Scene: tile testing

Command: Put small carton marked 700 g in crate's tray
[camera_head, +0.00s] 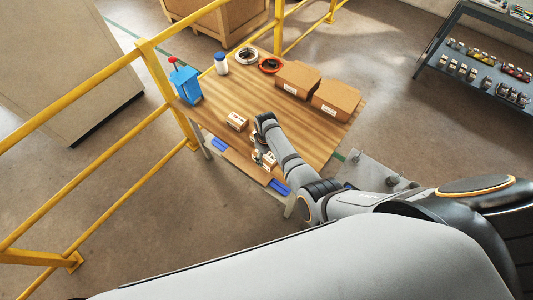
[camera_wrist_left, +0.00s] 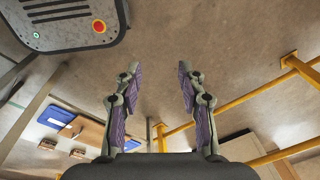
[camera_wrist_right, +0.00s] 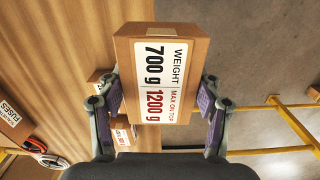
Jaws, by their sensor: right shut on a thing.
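The small carton marked 700 g (camera_wrist_right: 165,75) fills the middle of the right wrist view, its label also reading max on top 1200 g. My right gripper (camera_wrist_right: 160,108) is shut on it, one purple pad on each side. In the head view the held carton (camera_head: 270,159) shows under the gripper (camera_head: 262,156), near the table's front edge; its height above the surface is hard to judge. My left gripper (camera_wrist_left: 150,95) is open and empty, pointing over bare floor. A brown strip with blue ends (camera_head: 244,165) lies along the table front; I cannot tell whether it is the crate's tray.
Another small carton (camera_head: 236,120) stands on the wooden table (camera_head: 215,104). Yellow railings (camera_head: 160,85) run close by.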

